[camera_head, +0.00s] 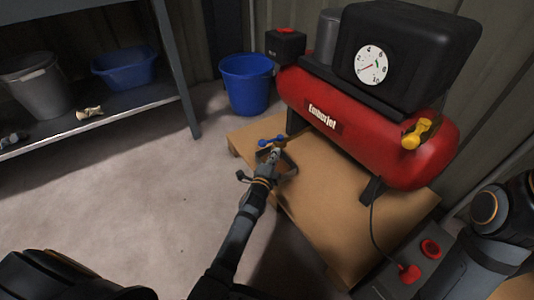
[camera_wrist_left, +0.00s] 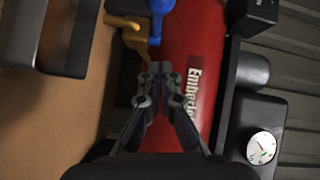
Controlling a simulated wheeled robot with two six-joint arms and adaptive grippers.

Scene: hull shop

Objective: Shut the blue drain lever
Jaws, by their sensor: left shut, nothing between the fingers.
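The blue drain lever (camera_head: 271,141) is at the left end of the red compressor tank (camera_head: 325,115), low over the wooden platform. In the left wrist view the lever (camera_wrist_left: 157,14) runs in from the top edge, beside a brass-coloured valve fitting (camera_wrist_left: 128,24). My left gripper (camera_head: 272,155) is just on the near side of the lever in the head view. In the wrist view its closed fingertips (camera_wrist_left: 157,70) are empty and point toward the lever, with a small gap in the picture. Whether they touch it is unclear. My right gripper is not in view.
A wooden platform (camera_head: 335,217) carries the compressor. A blue bucket (camera_head: 246,83) stands on the floor behind the lever. A metal shelf (camera_head: 110,103) is on the left. A grey box with a red button (camera_head: 431,249) is at the lower right. Floor at left is clear.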

